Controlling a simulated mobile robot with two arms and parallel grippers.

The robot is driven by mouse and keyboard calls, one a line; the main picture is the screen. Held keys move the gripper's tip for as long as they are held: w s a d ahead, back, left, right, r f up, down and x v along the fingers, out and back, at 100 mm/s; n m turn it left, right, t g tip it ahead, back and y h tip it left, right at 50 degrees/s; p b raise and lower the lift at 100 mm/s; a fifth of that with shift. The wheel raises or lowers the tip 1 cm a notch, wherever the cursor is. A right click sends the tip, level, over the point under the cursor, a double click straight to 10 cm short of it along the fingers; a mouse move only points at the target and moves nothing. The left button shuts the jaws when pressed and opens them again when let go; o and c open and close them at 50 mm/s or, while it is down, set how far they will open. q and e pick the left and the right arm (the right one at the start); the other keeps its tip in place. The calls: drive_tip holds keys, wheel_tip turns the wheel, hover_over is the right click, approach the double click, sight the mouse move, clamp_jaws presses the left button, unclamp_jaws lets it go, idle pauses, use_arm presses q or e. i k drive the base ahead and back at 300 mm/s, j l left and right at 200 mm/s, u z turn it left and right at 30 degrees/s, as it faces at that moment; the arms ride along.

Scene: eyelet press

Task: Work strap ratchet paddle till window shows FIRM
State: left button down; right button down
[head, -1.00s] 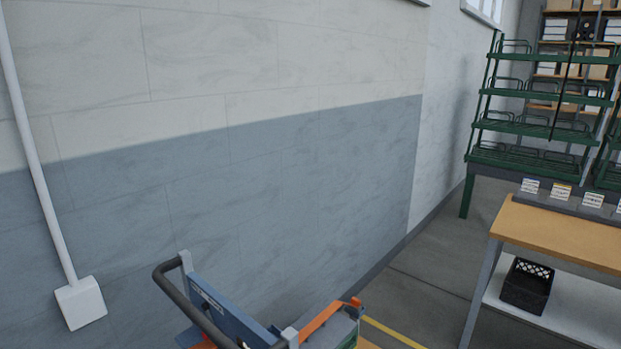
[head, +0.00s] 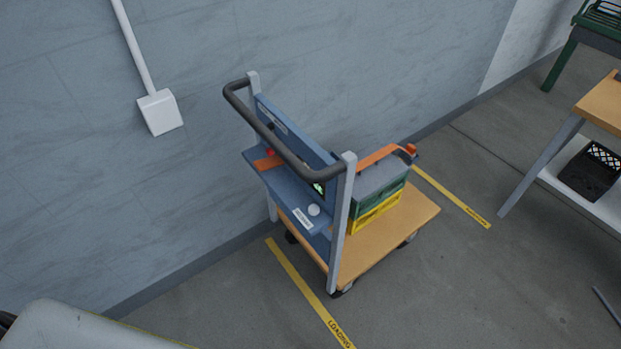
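A cart (head: 395,225) with a wooden deck stands by the wall in the head view. An orange strap (head: 375,157) runs over a grey box (head: 383,180) stacked on green and yellow crates (head: 375,212). A blue panel (head: 280,180) at the handle end carries an orange strip with a red part (head: 270,153), a white round knob (head: 314,210) and a small label. A small dark window with green marks (head: 319,188) shows partly behind the handle; its text is unreadable. I cannot make out which part is the ratchet paddle. Neither gripper is in view.
The cart's black push handle (head: 275,138) faces the lower left. Yellow floor lines (head: 300,285) run beside the cart. A workbench (head: 602,100) with a black crate (head: 590,172) on its lower shelf stands at right. Floor in front of the cart is clear.

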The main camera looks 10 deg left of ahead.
sight(266, 164)
drive_tip(key=k+j+z, duration=0.1)
drive_tip(key=j+z, duration=0.25)
drive_tip(key=j, duration=0.9)
